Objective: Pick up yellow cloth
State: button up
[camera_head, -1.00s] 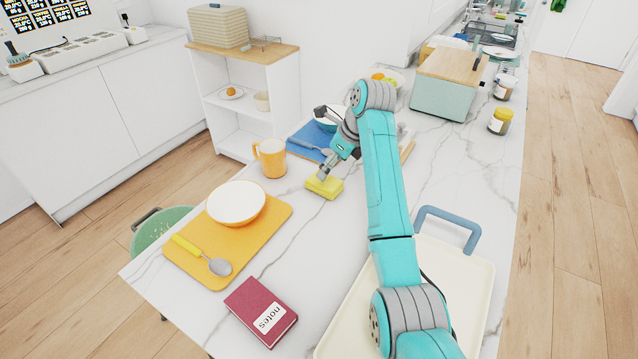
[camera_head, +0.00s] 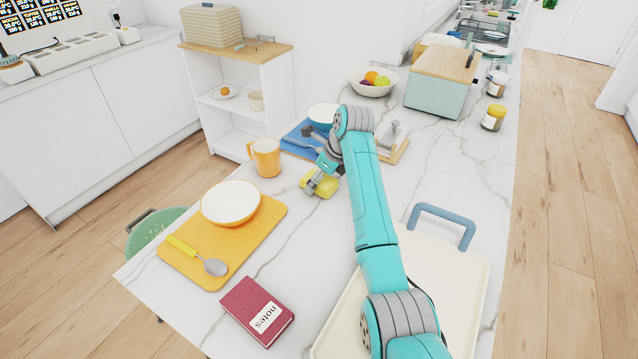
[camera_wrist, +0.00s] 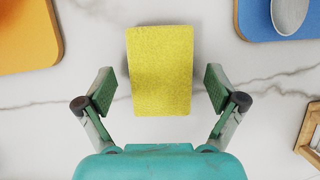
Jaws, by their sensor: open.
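The yellow cloth (camera_head: 318,182) is a small, thick, sponge-like block on the white marble counter, right of the orange mug. In the wrist view the yellow cloth (camera_wrist: 160,70) lies between the two fingers, with a gap on each side. My gripper (camera_wrist: 160,90) is open and points down at it. In the head view my gripper (camera_head: 322,180) is at the cloth and hides part of it. How high the fingertips are above the counter is hard to tell.
An orange mug (camera_head: 265,158) stands just left of the cloth. A blue mat (camera_head: 298,144) lies behind it, and an orange mat (camera_head: 259,229) with a bowl lies at the front left. A cream tray (camera_head: 455,290) sits at right. The counter in front of the cloth is clear.

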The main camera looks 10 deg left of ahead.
jog(key=shift+f, duration=0.25)
dwell(0.3)
jog(key=c, duration=1.2)
jog(key=shift+r, duration=0.1)
notch_tip(320, 180, up, 10)
jog(key=shift+r, duration=0.2)
